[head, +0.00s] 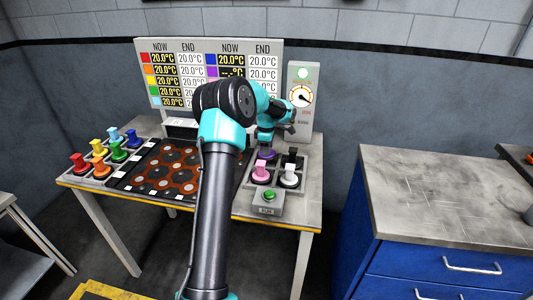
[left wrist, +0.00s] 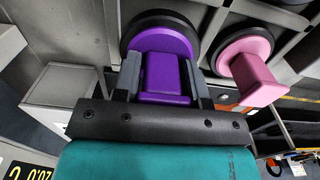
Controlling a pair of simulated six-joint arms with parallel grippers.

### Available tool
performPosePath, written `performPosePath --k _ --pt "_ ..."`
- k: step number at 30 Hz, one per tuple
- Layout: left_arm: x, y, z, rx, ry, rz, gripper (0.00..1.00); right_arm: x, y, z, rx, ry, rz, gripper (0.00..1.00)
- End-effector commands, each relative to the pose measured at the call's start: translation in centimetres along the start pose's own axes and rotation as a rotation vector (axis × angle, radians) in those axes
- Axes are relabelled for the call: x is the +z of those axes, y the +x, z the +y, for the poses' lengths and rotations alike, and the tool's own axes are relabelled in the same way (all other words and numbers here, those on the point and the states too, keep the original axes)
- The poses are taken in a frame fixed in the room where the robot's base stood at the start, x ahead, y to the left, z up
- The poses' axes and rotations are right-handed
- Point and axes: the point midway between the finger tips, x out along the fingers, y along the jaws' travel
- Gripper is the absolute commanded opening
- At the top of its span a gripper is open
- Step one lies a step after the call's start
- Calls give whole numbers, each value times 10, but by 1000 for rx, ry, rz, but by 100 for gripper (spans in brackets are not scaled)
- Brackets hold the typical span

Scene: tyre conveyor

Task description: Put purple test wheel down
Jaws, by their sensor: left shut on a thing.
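The purple test wheel, a purple block handle on a dark round disc, is between the fingers of my left gripper (head: 267,146). In the left wrist view the purple wheel (left wrist: 166,62) fills the space between the two grey fingers, with its disc toward the tray. In the head view the wheel (head: 266,154) shows just below the gripper, at the back left of the small grey tray (head: 277,187). I cannot tell whether its disc touches the tray. The pink wheel (head: 261,170) stands in front of it and also shows in the left wrist view (left wrist: 247,70).
A white wheel (head: 290,174) and a black wheel (head: 293,157) stand right of it. A green button box (head: 268,200) is in front. A brown hexagon board (head: 165,170) and several coloured wheels (head: 100,155) lie left. The temperature panel (head: 160,47) and gauge (head: 303,95) stand behind.

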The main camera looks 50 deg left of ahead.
Motion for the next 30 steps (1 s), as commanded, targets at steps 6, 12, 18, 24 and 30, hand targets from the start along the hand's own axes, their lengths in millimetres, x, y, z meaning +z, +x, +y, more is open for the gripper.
performPosePath --k 6,12,18,24,30 --pt "0 22 0 1 -1 0 4 0 0 0 0 0 0 0" --pt "0 23 0 1 -1 0 4 0 0 0 0 0 0 0" --pt "0 26 0 0 -1 0 4 0 0 0 0 0 0 0" --pt "0 27 0 -1 0 0 56 0 0 0 0 0 0 0" --pt "0 26 0 -1 0 0 64 0 0 0 0 0 0 0"
